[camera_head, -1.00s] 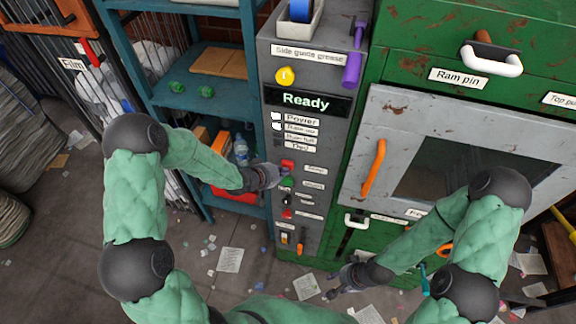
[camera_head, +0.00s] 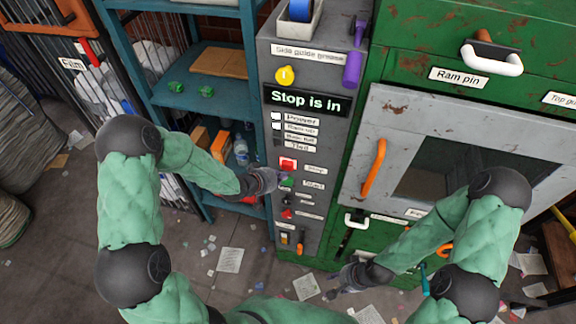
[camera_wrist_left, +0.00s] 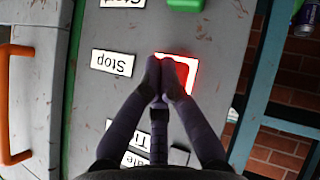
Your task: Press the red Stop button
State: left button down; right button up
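The red Stop button (camera_head: 288,164) is a square button on the grey control panel, glowing red. In the left wrist view the lit button (camera_wrist_left: 187,72) lies right behind my left gripper (camera_wrist_left: 160,64), with the upside-down "Stop" label (camera_wrist_left: 112,63) to its left. The fingers are together and empty, and their tips overlap the button's left part; I cannot tell if they touch it. In the head view my left gripper (camera_head: 277,178) is just below the button. The display (camera_head: 306,101) reads "Stop is in". My right gripper (camera_head: 338,286) hangs low, away from the panel; its fingers are too small to judge.
A green button (camera_wrist_left: 186,4) is close to the Stop button. A blue shelf (camera_head: 178,103) stands left of the panel, and a green cabinet with an orange-handled door (camera_head: 374,167) stands right of it. Papers litter the floor.

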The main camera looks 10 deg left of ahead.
pick_arm(q)
jog(key=s, duration=0.6)
jog(key=shift+a, duration=0.15)
dwell(0.3)
dwell(2.1)
